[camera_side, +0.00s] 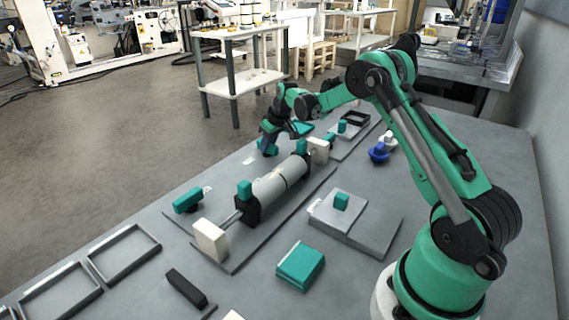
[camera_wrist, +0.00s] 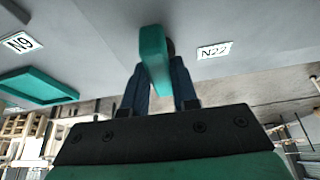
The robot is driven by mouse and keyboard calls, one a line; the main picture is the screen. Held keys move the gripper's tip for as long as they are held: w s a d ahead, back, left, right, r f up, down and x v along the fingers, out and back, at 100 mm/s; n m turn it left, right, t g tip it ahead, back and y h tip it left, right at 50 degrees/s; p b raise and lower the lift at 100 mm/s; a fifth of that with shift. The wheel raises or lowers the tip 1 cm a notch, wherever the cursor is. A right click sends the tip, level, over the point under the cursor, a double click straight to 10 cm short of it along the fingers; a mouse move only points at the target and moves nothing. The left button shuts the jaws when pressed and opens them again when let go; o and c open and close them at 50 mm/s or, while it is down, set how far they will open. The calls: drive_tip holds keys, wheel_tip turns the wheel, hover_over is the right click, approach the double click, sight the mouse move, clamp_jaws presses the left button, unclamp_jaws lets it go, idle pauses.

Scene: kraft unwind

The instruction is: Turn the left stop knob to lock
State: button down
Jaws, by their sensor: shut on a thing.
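My gripper (camera_side: 268,142) is low over the bench, past the far end of the roll. In the wrist view its blue fingers (camera_wrist: 162,92) are shut on a teal bar-shaped knob (camera_wrist: 153,52), which sticks out from between them. A similar teal bar-shaped knob (camera_side: 187,200) stands at the near left of the roll, apart from my gripper. I cannot tell from the pictures which of the two is the left stop knob, nor read any lock mark.
The grey roll (camera_side: 277,185) lies on a shaft between a near cream block (camera_side: 210,240) and a far cream block (camera_side: 319,150). Teal-topped black collars flank it. A tag N22 (camera_wrist: 215,51) lies beside the held knob. A teal tray (camera_wrist: 38,86) is close by.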

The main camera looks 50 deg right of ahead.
sight(274, 146)
drive_tip(key=c, duration=0.7)
unclamp_jaws()
drive_tip(key=shift+v, duration=2.8)
drive_tip(key=shift+a+r, duration=0.1)
drive_tip(key=s+a+r, duration=0.3)
drive_tip(key=a+r, duration=0.3)
drive_tip(key=a, duration=0.2)
drive_tip(key=s+a+t, duration=0.1)
drive_tip(key=s+a, duration=0.3)
drive_tip(key=s+a+t, duration=0.1)
drive_tip(key=s+a, duration=0.3)
drive_tip(key=s, duration=0.1)
drive_tip(key=s+a, duration=0.4)
drive_tip(key=s, duration=0.1)
drive_tip(key=shift+s+a+n+t, duration=0.15)
drive_tip(key=shift+a+n+t, duration=0.15)
drive_tip(key=shift+a+t, duration=0.1)
